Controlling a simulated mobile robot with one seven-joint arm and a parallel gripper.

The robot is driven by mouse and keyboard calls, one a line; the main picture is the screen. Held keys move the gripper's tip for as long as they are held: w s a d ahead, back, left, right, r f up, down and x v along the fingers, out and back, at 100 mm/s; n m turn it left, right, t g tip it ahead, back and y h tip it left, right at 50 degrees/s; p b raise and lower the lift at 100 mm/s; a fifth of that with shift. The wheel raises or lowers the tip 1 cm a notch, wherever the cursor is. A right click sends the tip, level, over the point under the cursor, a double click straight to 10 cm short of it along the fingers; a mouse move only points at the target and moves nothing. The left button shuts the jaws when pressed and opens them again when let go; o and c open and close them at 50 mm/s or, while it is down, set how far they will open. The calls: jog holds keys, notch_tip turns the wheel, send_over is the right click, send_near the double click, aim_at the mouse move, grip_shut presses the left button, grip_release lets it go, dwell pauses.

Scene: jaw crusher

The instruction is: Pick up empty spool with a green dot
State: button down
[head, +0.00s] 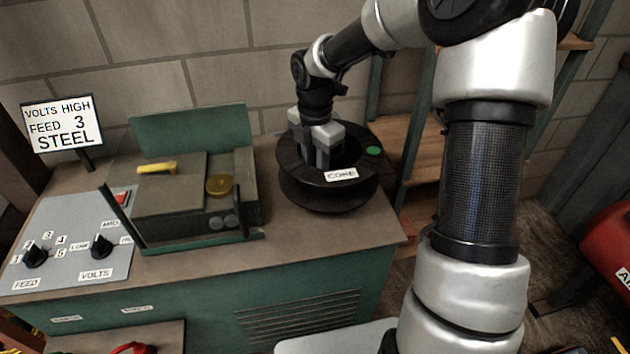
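A black spool (290,181) sits on the right end of the bench top, lying flat with one flange up. A green dot (373,150) is on the right of its upper flange, and a white label (341,175) is at its front. The label's lettering is hard to read. My gripper (322,160) points down over the left middle of the spool, with its fingers at the central opening. The fingers and my wrist hide part of the opening. I cannot tell whether the fingers touch the spool or are closed on its hub.
A green machine (195,200) with a yellow handle (157,167) stands left of the spool. A panel with FEED and VOLTS knobs (101,246) and a sign (62,124) reading "VOLTS HIGH FEED 3 STEEL" are farther left. A wooden shelf (425,150) stands right; a red tank (608,250) is far right.

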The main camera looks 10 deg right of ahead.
notch_tip(320, 180, up, 12)
jog(key=p, duration=0.2)
jog(key=c, duration=0.5)
grip_release()
